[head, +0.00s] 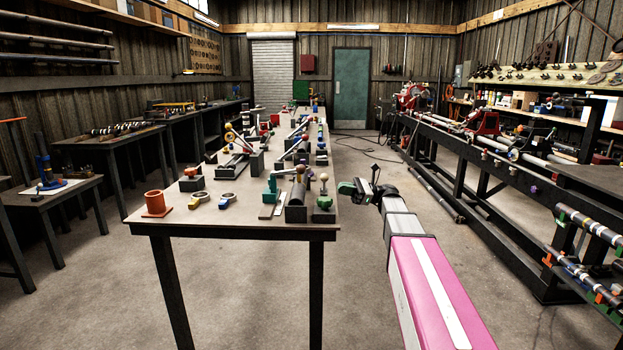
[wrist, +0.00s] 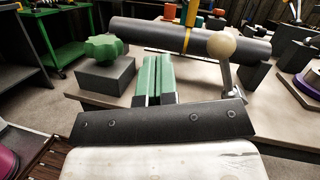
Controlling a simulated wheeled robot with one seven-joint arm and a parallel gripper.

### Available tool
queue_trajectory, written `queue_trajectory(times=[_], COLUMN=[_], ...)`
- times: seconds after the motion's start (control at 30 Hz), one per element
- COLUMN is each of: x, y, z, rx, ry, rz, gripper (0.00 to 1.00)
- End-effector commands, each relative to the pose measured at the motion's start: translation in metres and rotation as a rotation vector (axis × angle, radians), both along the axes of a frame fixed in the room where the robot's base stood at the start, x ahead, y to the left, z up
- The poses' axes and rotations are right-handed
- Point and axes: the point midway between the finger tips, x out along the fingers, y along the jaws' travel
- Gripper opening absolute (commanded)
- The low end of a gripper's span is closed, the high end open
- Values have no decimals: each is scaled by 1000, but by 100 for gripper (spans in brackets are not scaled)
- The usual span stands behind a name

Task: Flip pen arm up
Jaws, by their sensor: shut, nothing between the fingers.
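I cannot tell for certain which part is the pen arm. A short lever with a beige ball (wrist: 221,45) on its end stands up at the near right corner of the table, and the ball also shows in the head view (head: 323,177). A green star knob (wrist: 103,47) sits on a dark block (wrist: 106,75) to its left in the wrist view. A dark cylinder (wrist: 150,34) lies behind them. My gripper (wrist: 159,58) has green fingers, closed together and empty, pointing between knob and ball lever. In the head view my gripper (head: 350,188) is just right of the table edge.
The long table (head: 236,229) carries an orange cup (head: 156,203), a teal clamp (head: 272,187) and several other fittings. A long lathe bed (head: 478,161) stands on the right. The floor between table and lathe is mostly open.

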Motion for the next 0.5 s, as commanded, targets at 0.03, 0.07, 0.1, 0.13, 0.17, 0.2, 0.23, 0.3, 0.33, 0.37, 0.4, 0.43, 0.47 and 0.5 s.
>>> queue_trajectory(times=[0.03, 0.07, 0.1, 0.13, 0.17, 0.2, 0.23, 0.3, 0.33, 0.37, 0.4, 0.43, 0.47, 0.5], x=[0, -1, -1, -2, -3, -4, -5, -8, -9, -10, -11, -12, -13, -15], y=[1, 3, 5, 8, 11, 16, 20, 32, 37, 42, 50, 55, 60, 67], z=[0, 1, 1, 2, 3, 4, 5, 8, 9, 10, 12, 13, 14, 16], rx=[0, -1, -1, -1, -1, -1, -1, -1, -1, -1, -1, -1, -1, -1], ry=[0, 0, 0, -1, -1, -2, -2, -2, -2, -2, -2, -2, -2, -2], rz=[0, 0, 0, 0, 0, 1, 1, 1, 1, 1, 2, 1, 1, 1], gripper=[0, 0, 0, 0, 0, 0, 0, 0, 0, 0, 0, 0, 0, 0])
